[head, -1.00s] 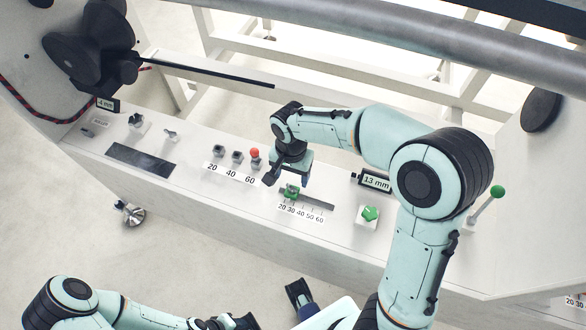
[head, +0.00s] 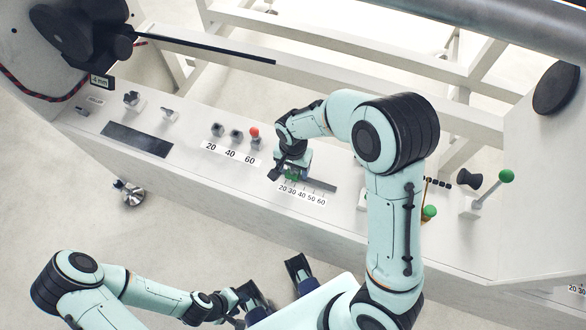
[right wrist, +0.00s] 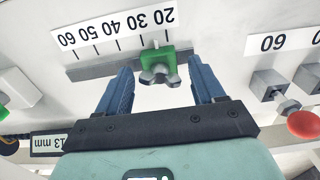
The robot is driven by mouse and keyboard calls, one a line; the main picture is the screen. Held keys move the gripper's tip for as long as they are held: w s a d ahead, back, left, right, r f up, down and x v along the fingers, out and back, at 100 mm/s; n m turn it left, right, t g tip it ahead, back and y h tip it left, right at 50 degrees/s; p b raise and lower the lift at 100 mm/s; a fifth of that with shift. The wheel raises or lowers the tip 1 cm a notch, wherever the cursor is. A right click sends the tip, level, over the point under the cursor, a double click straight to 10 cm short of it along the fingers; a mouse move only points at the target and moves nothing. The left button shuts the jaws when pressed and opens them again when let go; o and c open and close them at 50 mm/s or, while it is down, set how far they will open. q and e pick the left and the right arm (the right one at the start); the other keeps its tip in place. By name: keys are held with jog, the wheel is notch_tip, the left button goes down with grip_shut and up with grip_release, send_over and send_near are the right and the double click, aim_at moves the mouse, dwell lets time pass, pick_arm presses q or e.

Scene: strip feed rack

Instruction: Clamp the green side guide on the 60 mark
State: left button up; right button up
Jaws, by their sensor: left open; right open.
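The green side guide (right wrist: 154,62) sits on a grey rail (right wrist: 95,70), with a silver wing screw (right wrist: 160,76) facing my gripper. In the right wrist view it stands between the 20 and 30 marks of the printed scale (right wrist: 117,27). The guide also shows small in the head view (head: 291,175). My right gripper (right wrist: 160,72) is open, one blue finger on each side of the guide, with gaps to both. It also shows in the head view (head: 289,171). My left gripper (head: 246,302) is open and empty, low in the head view, away from the panel.
A red-topped knob (head: 254,132) stands by a second 20-40-60 label (head: 230,152), left of the rail. A green-balled lever (head: 505,176) stands at the right. A 13 mm display (right wrist: 48,143) shows at the lower left of the right wrist view.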

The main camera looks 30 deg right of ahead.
jog(key=shift+f, duration=0.6)
grip_shut()
jog(key=s+d, duration=0.3)
jog(key=s, duration=0.1)
jog(key=s+d, duration=0.4)
grip_release()
jog(key=shift+a, duration=0.1)
